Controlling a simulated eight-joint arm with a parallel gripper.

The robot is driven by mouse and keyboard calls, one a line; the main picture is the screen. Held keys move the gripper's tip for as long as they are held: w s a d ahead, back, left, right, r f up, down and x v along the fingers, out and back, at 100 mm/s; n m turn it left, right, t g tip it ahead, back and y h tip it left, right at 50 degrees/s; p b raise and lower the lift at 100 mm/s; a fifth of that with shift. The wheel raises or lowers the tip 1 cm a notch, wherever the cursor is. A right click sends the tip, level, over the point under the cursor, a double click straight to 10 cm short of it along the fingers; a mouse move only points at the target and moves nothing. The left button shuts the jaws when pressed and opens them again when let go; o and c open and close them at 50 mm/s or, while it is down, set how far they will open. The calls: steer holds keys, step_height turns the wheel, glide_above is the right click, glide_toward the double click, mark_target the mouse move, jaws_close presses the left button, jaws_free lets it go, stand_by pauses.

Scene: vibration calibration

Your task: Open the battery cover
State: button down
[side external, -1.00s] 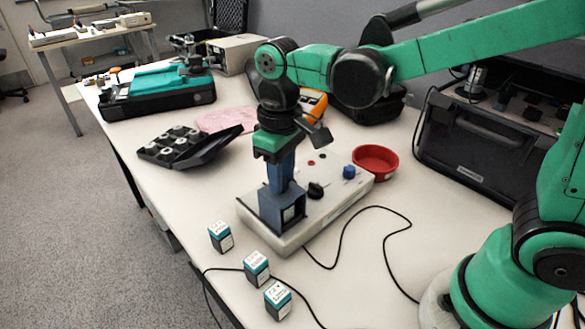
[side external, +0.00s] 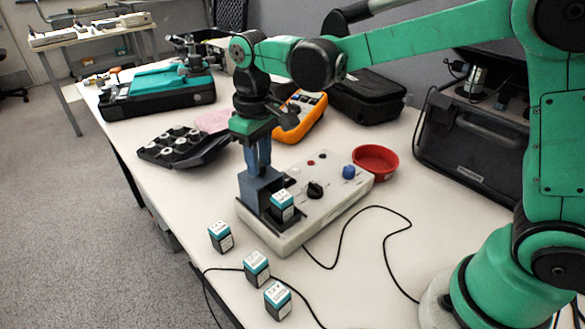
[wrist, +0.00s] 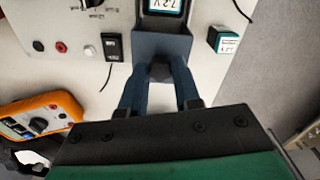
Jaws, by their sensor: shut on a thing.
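My gripper (side external: 257,168) points down and is shut on the blue-grey battery cover (side external: 260,190) at the near left end of the white calibrator box (side external: 325,217). The cover sits back from the battery bay. A teal-topped battery (side external: 282,207) shows exposed in the bay, right beside the cover. In the wrist view, the blue fingers (wrist: 160,74) hold the raised part of the cover (wrist: 161,45), and the battery's "7.2 V" label (wrist: 162,4) shows at the top edge. Black and blue knobs are on the box.
Three loose batteries (side external: 256,267) stand on the table in front of the box. A red bowl (side external: 375,161) is behind its right end. An orange meter (side external: 304,116) and black tray (side external: 184,146) lie behind. A black cable (side external: 385,245) crosses the table.

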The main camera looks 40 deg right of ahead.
steer(key=shift+w, duration=0.35)
steer(key=c, duration=0.6)
jaws_free()
steer(key=shift+r, duration=2.8)
